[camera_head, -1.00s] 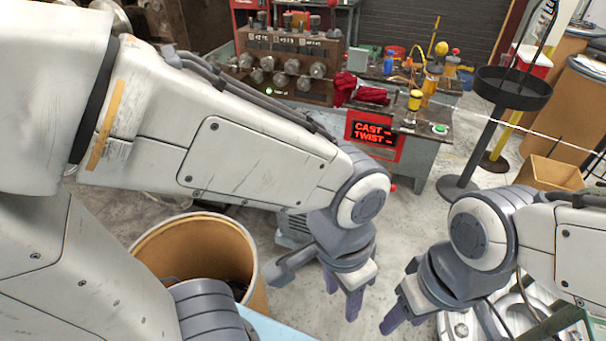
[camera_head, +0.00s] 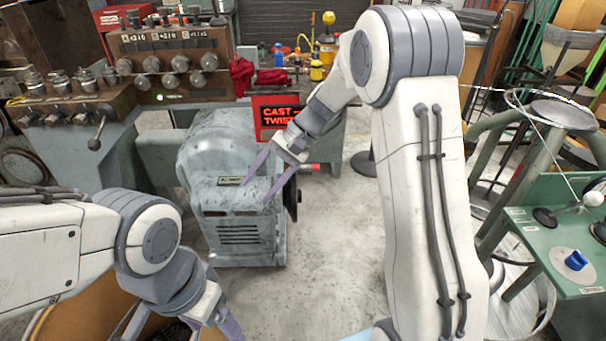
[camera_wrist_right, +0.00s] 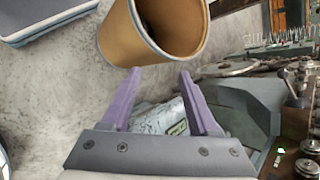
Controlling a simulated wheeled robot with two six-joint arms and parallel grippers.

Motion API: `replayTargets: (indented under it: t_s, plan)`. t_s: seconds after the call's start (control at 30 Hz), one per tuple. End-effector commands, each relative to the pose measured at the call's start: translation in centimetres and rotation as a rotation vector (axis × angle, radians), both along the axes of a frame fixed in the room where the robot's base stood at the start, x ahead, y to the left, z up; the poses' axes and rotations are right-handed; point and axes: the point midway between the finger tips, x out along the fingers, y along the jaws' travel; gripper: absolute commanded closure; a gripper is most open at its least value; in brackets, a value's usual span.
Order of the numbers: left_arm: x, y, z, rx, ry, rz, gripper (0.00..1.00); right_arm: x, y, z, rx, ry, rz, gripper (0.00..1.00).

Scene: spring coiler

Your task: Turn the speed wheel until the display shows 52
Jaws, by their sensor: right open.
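A dark handwheel (camera_head: 291,198) is on the right side of a grey rounded machine (camera_head: 232,225); I take it to be the speed wheel. A small display or label (camera_head: 229,181) is on the machine's front; its text is too small to read. It also shows in the right wrist view (camera_wrist_right: 177,128), between the fingers. My right gripper (camera_head: 257,191) is open and empty, its purple fingers in front of the machine, left of the wheel; contact cannot be told. It also shows in the wrist view (camera_wrist_right: 158,78). My left gripper (camera_head: 216,318) is low, partly cut off by the bottom edge.
A red-lit CAST TWIST sign (camera_head: 275,116) stands behind the machine. A rusty panel with knobs (camera_head: 172,66) is at the back left. A green panel with a blue knob (camera_head: 576,260) is at the right. A brown bin (camera_wrist_right: 150,35) is near the machine. Floor right of the wheel is clear.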

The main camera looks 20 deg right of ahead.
Motion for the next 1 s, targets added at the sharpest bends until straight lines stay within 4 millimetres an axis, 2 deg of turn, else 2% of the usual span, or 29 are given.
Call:
replayTargets:
  t_s: [0.03,0.1,0.17,0.2,0.3,0.43,0.5,0.6,1.0]
  plan:
    - [0.0,0.0,-1.8,0.0,0.0,0.0,0.22,3.3,-3.5,-3.0,0.075,0.026,-0.125,0.39]
    - [0.0,0.0,-2.9,0.0,0.0,0.0,0.22,6.9,-7.8,-5.0,0.185,0.035,-0.271,0.39]
    - [0.0,0.0,-3.7,0.0,0.0,0.0,0.22,9.2,-11.8,-6.5,0.272,0.031,-0.383,0.39]
    - [0.0,0.0,-4.2,0.0,0.0,0.0,0.22,10.4,-14.4,-7.5,0.325,0.023,-0.449,0.39]
    - [0.0,0.0,-5.0,0.0,0.0,0.0,0.22,12.1,-20.1,-9.3,0.434,-0.005,-0.579,0.39]
    - [0.0,0.0,-5.6,0.0,0.0,0.0,0.22,12.8,-24.6,-10.6,0.518,-0.039,-0.676,0.39]
    - [0.0,0.0,-5.6,0.0,0.0,0.0,0.22,12.9,-25.7,-10.9,0.54,-0.048,-0.698,0.39]
    - [0.0,0.0,-5.6,0.0,0.0,0.0,0.22,13.3,-25.6,-11.1,0.551,-0.052,-0.708,0.39]
    - [0.0,0.0,-5.3,0.0,0.0,0.0,0.22,16.9,-19.7,-13.0,0.548,-0.05,-0.704,0.39]
